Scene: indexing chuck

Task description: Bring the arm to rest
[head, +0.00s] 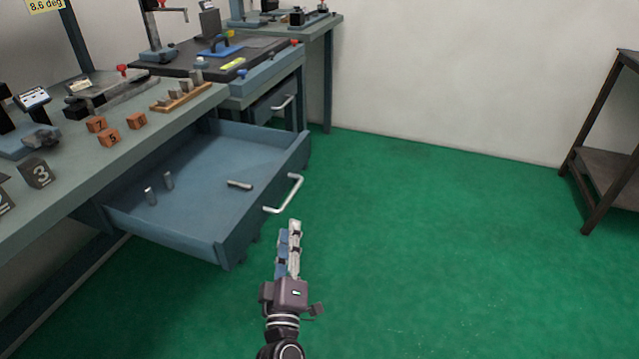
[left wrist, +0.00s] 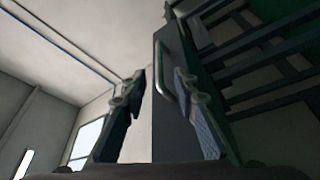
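My left gripper (head: 289,232) shows in the head view, pointing up and away in front of the open drawer. Its fingers are seen nearly edge-on there. In the left wrist view its two fingers (left wrist: 160,88) stand apart with an empty gap between them, so it is open and holds nothing. The gripper appears apart from the drawer handle (head: 284,194), which also shows between the fingers in the left wrist view (left wrist: 166,72). My right gripper is in neither view.
The blue-grey drawer (head: 215,250) stands open, with three small metal pins (head: 240,184) inside. Above it, the workbench (head: 75,165) carries orange numbered blocks (head: 136,121) and a wooden pin rack (head: 182,97). A dark shelf (head: 603,165) stands right. Green floor (head: 440,260) between is clear.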

